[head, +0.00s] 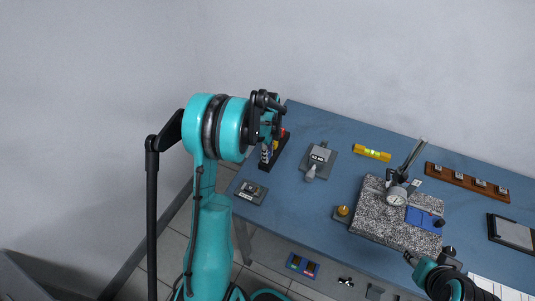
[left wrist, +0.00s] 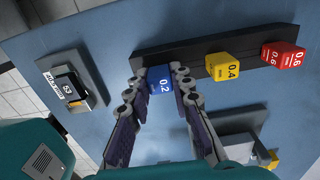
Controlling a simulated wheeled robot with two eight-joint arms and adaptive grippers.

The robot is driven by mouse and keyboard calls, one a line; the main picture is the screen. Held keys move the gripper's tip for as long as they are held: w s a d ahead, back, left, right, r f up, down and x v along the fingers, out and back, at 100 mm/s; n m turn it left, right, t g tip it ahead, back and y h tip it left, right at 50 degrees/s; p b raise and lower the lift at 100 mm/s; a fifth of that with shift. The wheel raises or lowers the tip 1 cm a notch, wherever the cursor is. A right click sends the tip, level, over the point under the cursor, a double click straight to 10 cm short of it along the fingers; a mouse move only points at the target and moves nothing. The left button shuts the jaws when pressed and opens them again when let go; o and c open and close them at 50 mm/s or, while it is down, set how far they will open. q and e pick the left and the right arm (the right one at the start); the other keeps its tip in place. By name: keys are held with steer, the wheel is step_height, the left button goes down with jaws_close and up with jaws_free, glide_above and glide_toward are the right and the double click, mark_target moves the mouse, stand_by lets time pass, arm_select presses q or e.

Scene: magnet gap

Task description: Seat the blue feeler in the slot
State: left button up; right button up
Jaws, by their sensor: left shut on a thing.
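The blue feeler (left wrist: 160,80), marked 0.2, stands at the left end of a black rack (left wrist: 200,52) in the left wrist view. My left gripper (left wrist: 158,76) is shut on its blue head, one finger on each side. Its lower part is hidden, so I cannot tell whether it is clear of the rack. In the head view my left gripper (head: 268,135) is above the rack (head: 276,154) and mostly covers the feeler. My right gripper (head: 430,257) is at the lower right; its fingertips are too unclear to read. I cannot make out which slot is meant.
A yellow feeler (left wrist: 222,66) and a red feeler (left wrist: 283,54) stand in the rack. A grey device (left wrist: 75,85) sits left of it. A second device (head: 318,160), a yellow level (head: 372,153) and a granite plate (head: 385,230) with a dial stand are to the right.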

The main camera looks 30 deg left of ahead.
arm_select(q)
steer(key=shift+f, duration=0.15)
steer(key=o, duration=0.9)
steer(key=shift+o, duration=0.2)
steer(key=shift+c, duration=0.4)
steer(key=c, duration=0.4)
steer(key=shift+c, duration=0.2)
steer(key=shift+r+p, duration=1.3)
steer(key=shift+r, duration=1)
